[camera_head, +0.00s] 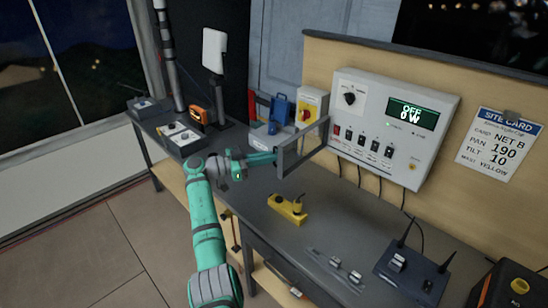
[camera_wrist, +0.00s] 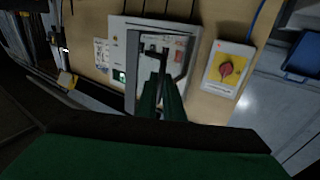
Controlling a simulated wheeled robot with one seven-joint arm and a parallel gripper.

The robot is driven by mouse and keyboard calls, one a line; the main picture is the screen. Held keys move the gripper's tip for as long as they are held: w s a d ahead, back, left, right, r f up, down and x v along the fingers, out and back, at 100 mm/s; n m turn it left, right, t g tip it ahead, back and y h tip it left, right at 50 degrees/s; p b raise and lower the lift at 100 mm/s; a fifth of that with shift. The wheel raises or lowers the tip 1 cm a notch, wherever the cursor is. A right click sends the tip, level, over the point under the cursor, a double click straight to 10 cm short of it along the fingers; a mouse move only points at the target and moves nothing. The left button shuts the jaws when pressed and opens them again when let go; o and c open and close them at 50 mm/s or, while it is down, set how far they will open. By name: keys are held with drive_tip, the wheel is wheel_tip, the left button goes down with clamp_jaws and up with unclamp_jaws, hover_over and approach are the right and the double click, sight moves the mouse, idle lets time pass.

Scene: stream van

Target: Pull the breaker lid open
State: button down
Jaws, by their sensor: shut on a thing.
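The breaker lid (camera_head: 311,145) is a grey rectangular frame. In the head view it stands out from the white breaker box (camera_head: 400,115), swung away from its front on the left side. The row of breaker switches (camera_head: 362,143) is uncovered. My gripper (camera_head: 274,157) is at the lid's outer edge, to the left of the box, with its fingers shut on it. In the wrist view my fingers (camera_wrist: 167,98) reach up to the dark lid edge (camera_wrist: 163,64); the exact contact is hard to make out there.
A yellow box with a red knob (camera_head: 312,106) hangs left of the breaker box. A yellow block (camera_head: 288,209) lies on the dark bench (camera_head: 265,220) below. The display (camera_head: 411,112) reads "OFF 0W".

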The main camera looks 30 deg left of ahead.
drive_tip(key=shift+w+d+f, duration=0.15)
drive_tip(key=shift+d+f, duration=0.05)
drive_tip(key=c, duration=1.9)
unclamp_jaws()
drive_tip(key=shift+w, duration=0.1)
drive_tip(key=v, duration=1.1)
drive_tip(key=shift+a, duration=0.2)
drive_tip(key=shift+d+r, duration=0.1)
drive_tip(key=shift+d, duration=0.05)
